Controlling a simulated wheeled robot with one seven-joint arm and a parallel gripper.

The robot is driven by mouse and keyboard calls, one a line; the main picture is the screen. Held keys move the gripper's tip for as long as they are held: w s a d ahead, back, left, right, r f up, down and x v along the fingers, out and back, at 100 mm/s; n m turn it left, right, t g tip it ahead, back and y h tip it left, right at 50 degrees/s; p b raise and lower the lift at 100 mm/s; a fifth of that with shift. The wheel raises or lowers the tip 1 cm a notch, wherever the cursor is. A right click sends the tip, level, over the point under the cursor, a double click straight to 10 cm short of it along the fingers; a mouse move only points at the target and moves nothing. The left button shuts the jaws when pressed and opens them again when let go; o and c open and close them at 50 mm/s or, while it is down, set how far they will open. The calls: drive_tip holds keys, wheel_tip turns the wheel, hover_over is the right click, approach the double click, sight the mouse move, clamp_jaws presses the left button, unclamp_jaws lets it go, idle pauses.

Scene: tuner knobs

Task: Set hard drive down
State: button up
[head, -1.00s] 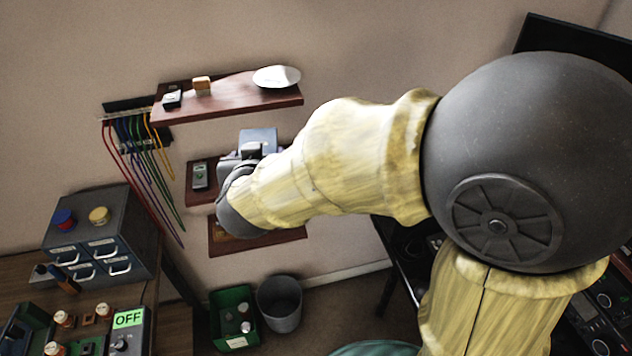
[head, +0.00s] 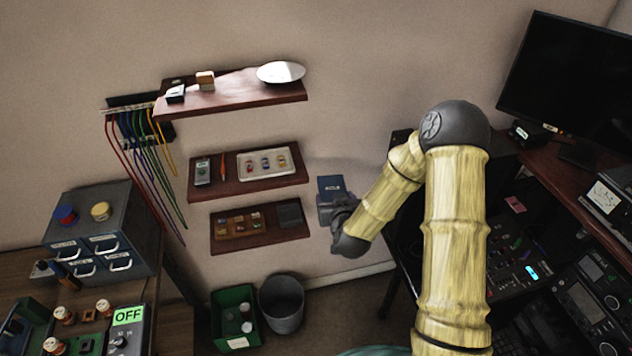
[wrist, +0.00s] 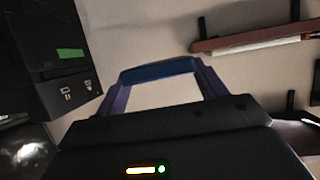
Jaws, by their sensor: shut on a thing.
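The hard drive is a blue, box-like thing (head: 332,186) with pale lettering, in my gripper (head: 338,204) in the head view. It is in the air right of the wall shelves. In the wrist view, the blue edge of the hard drive (wrist: 158,71) spans the gap between the two fingertips of my gripper (wrist: 158,78). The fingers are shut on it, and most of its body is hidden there. The gripper is apart from the shelves.
The top shelf (head: 240,94) holds a white dish (head: 281,72) and small boxes. The middle shelf (head: 240,180) holds a pale tray (head: 266,162); the lower shelf (head: 262,239) holds a wooden tray and dark square. Right are a desk with equipment (head: 515,250) and a monitor (head: 565,75).

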drive_tip(key=s+d+f, duration=0.3)
drive_tip(key=f, duration=0.5)
drive_tip(key=s+d+f+h+b, duration=0.1)
drive_tip(key=s+d+f, duration=0.2)
drive_tip(key=f, duration=0.4)
drive_tip(key=s+d+f+m+b, duration=0.1)
drive_tip(key=s+d+f, duration=0.2)
drive_tip(key=s+f, duration=0.2)
wheel_tip(320, 180, down, 4)
drive_tip(key=shift+d+r, duration=0.15)
drive_tip(key=shift+d, duration=0.1)
